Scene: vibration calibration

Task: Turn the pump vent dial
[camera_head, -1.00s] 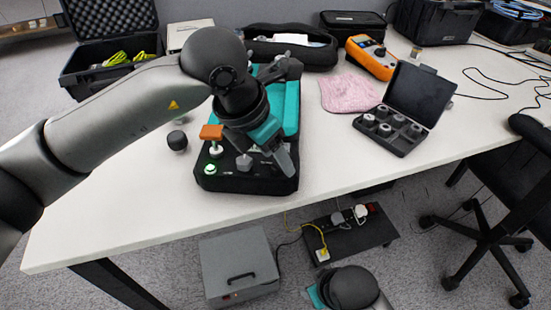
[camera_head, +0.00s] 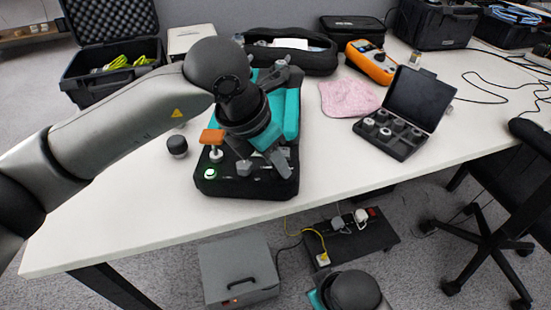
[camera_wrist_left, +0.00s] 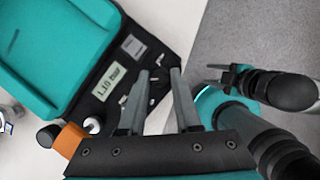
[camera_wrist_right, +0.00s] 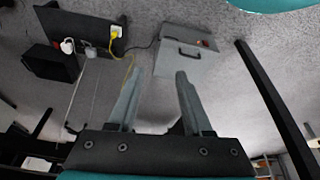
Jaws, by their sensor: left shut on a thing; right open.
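The pump unit (camera_head: 289,105) stands on the white table, a black and teal case with a lit green button (camera_head: 210,174) and an orange lever (camera_head: 212,137) at its front left. My left gripper (camera_head: 284,168) reaches down to the front right of the panel. In the left wrist view its fingers (camera_wrist_left: 160,74) are close together at the panel edge, beside the display (camera_wrist_left: 108,82) reading about 1.10 bar. It is shut on the dial, which the fingers mostly hide. My right gripper (camera_wrist_right: 154,76) is open and empty, over the floor.
A black case of grey weights (camera_head: 400,130), a pink cloth (camera_head: 348,98) and an orange meter (camera_head: 370,61) lie to the right. A dark knob-like piece (camera_head: 177,146) stands left of the pump. A grey box (camera_head: 238,268) and a power strip (camera_head: 347,236) are on the floor.

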